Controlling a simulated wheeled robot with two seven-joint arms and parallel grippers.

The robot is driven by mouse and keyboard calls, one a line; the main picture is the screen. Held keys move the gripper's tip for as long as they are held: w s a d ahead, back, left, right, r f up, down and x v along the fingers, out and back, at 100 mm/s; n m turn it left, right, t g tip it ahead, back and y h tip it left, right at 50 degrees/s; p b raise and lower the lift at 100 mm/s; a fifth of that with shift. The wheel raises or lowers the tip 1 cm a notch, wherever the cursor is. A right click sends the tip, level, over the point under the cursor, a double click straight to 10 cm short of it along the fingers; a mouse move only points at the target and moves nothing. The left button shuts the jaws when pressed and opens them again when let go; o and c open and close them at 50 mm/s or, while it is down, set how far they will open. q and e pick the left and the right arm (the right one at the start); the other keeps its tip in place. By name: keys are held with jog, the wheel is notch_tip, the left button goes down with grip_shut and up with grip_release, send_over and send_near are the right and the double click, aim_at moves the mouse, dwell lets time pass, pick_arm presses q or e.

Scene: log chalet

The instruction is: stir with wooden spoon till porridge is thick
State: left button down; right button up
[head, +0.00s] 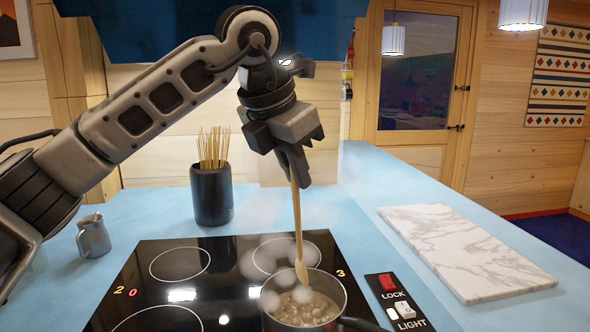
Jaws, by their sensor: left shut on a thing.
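A wooden spoon (297,230) stands nearly upright in the head view, its bowl end at the porridge. My left gripper (297,178) is shut on the top of its handle, above the pot. The pot (343,303) is at the front right of the black hob, with its dark handle toward the lower right. Lumpy pale porridge (303,309) is in it, and steam puffs rise around the spoon. How thick the porridge is, I cannot tell. My right gripper is not in view.
The black hob (200,268) has several ring zones and red digits. A dark holder of thin sticks (211,193) and a small grey jug (93,236) stand to the left. A marble board (462,252) lies at the right, beyond the lock and light switches (399,300).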

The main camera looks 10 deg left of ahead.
pick_arm(q)
jog(key=shift+r, duration=0.1)
dwell(0.3)
notch_tip(320, 180, up, 5)
jog(key=p, duration=0.3)
jog(key=shift+f, duration=0.2)
dwell(0.8)
